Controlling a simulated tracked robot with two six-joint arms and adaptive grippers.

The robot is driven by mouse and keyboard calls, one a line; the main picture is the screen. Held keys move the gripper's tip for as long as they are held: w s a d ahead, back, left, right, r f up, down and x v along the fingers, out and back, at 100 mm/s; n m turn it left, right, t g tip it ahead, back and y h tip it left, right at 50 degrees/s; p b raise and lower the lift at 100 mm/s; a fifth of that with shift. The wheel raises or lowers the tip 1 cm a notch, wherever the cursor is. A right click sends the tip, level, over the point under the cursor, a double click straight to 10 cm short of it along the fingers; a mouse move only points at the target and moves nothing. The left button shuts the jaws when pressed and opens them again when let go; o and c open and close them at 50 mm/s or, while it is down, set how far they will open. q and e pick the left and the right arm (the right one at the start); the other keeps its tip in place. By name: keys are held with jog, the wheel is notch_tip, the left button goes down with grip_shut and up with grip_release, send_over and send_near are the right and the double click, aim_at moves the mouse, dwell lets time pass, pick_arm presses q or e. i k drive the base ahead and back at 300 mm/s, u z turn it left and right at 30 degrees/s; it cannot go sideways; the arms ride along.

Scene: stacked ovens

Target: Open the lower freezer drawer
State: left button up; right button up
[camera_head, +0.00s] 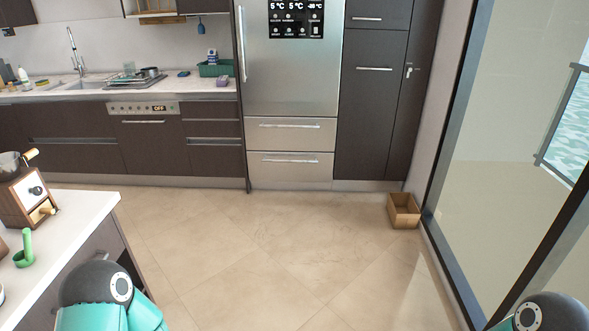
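The stainless steel fridge (292,75) stands against the back wall, with a display on its upper door. Below that door are two drawers, each with a horizontal bar handle. The upper freezer drawer (290,137) and the lower freezer drawer (290,175) both look closed. The lower drawer's handle (290,161) runs across near its top edge. The fridge is across the room from me. Only parts of my arms show at the bottom left and bottom right corners. Neither of my grippers is in view.
Open tiled floor (260,245) lies between me and the fridge. A white-topped counter (75,215) with a coffee grinder (27,195) is at the near left. A wooden box (403,211) sits on the floor at right, beside the glass door frame (440,165).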

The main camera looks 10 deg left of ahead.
aim_at(301, 167)
jog(key=u, duration=0.15)
jog(key=i, duration=0.6)
jog(key=u, duration=0.6)
jog(key=i, duration=1.5)
jog(key=u, duration=0.25)
jog(key=i, duration=1.5)
jog(key=z, duration=0.85)
jog(key=i, duration=1.35)
jog(key=z, duration=0.55)
jog(key=k, duration=0.75)
jog(key=z, duration=0.15)
jog(key=i, duration=0.6)
